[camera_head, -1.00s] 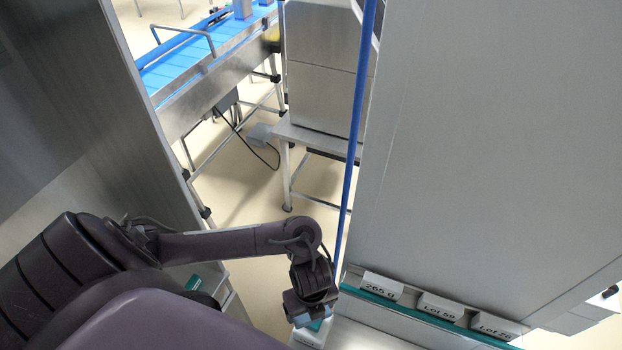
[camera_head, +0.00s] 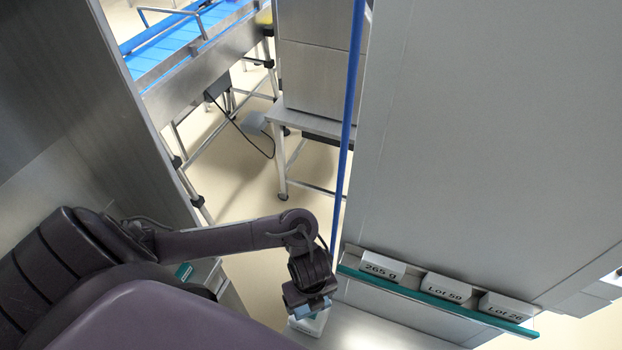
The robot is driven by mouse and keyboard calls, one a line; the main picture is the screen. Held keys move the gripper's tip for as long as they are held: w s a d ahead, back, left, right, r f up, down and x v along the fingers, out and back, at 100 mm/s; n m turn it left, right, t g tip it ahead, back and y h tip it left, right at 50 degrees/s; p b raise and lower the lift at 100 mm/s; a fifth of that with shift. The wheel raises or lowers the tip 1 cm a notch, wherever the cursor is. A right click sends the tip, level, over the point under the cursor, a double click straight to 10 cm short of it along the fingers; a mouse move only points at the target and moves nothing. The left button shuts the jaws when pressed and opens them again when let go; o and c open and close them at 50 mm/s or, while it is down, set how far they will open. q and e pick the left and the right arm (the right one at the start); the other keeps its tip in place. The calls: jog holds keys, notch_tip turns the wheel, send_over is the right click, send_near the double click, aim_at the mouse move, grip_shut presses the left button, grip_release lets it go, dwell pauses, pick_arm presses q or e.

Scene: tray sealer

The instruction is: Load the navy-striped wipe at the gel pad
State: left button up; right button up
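No navy-striped wipe and no gel pad can be made out in the head view. My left arm comes in from the left, and its gripper (camera_head: 309,312) points down at the bottom middle, left of the shelf edge. A small pale block with lettering (camera_head: 311,324) shows right at the gripper's lower end. I cannot tell whether the fingers hold it or it stands below them. My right gripper is out of view.
A large grey cabinet (camera_head: 490,140) fills the right side. A teal-edged ledge (camera_head: 430,296) carries labels "265 g" (camera_head: 383,266), "Lot 59" (camera_head: 446,288) and "Lot 26" (camera_head: 506,308). A blue pole (camera_head: 347,130) stands beside it. A blue conveyor (camera_head: 180,45) and open floor lie behind.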

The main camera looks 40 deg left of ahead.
pick_arm(q)
jog(key=shift+w, duration=0.1)
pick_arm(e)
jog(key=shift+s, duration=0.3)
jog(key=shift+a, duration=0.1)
pick_arm(q)
jog(key=shift+f, duration=0.2)
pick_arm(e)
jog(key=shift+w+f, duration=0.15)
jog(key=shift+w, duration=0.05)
pick_arm(q)
jog(key=shift+f+b, duration=0.9)
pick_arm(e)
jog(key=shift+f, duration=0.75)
pick_arm(q)
jog(key=shift+f, duration=0.1)
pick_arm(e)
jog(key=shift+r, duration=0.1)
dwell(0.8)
pick_arm(q)
notch_tip(320, 180, up, 7)
jog(key=p, duration=0.7)
jog(key=shift+p, duration=0.3)
jog(key=shift+w, duration=0.2)
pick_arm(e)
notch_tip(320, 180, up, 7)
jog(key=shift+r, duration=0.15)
